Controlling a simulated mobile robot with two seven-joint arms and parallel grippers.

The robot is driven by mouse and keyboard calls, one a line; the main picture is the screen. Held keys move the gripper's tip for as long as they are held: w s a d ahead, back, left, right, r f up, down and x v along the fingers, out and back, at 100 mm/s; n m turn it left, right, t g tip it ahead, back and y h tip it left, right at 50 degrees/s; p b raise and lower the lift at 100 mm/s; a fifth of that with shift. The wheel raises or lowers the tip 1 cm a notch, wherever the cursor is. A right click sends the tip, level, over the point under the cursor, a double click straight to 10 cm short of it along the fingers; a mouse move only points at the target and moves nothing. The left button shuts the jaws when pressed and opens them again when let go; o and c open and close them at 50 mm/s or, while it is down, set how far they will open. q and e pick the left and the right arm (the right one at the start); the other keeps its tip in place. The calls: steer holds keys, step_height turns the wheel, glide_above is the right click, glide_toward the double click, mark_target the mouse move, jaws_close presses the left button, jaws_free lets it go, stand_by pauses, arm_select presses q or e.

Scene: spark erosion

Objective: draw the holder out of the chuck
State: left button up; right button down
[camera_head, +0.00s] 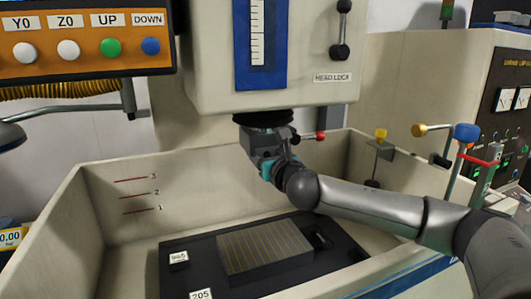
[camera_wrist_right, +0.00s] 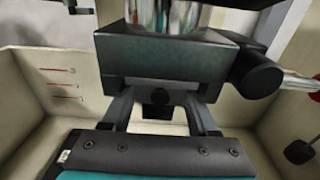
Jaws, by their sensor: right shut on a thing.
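The chuck (camera_head: 258,140) hangs under the machine head as a dark block. In the right wrist view the chuck (camera_wrist_right: 175,60) shows below a shiny cylinder, with a dark round clamp part at its right. A red-tipped lever (camera_head: 308,137) sticks out to its right. My right gripper (camera_head: 264,162) is just below the chuck, reaching in from the right. In the wrist view its two fingers are shut on the holder (camera_wrist_right: 158,97), a dark piece directly under the chuck block. I see no clear gap between holder and chuck. My left gripper is not in view.
The pale tank walls (camera_head: 110,215) surround the work area. Below my gripper a grey block with yellow lines (camera_head: 265,250) sits on a black plate (camera_head: 200,262). A button panel (camera_head: 85,40) hangs at upper left. Colored knobs on posts (camera_head: 465,133) stand at right.

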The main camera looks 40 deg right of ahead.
steer(key=shift+v, duration=1.75)
steer(key=shift+s, duration=0.15)
stand_by(0.4)
steer(key=b+v, duration=0.3)
steer(key=v, duration=0.7)
steer(key=shift+f, duration=0.25)
stand_by(1.5)
steer(key=shift+s, duration=0.15)
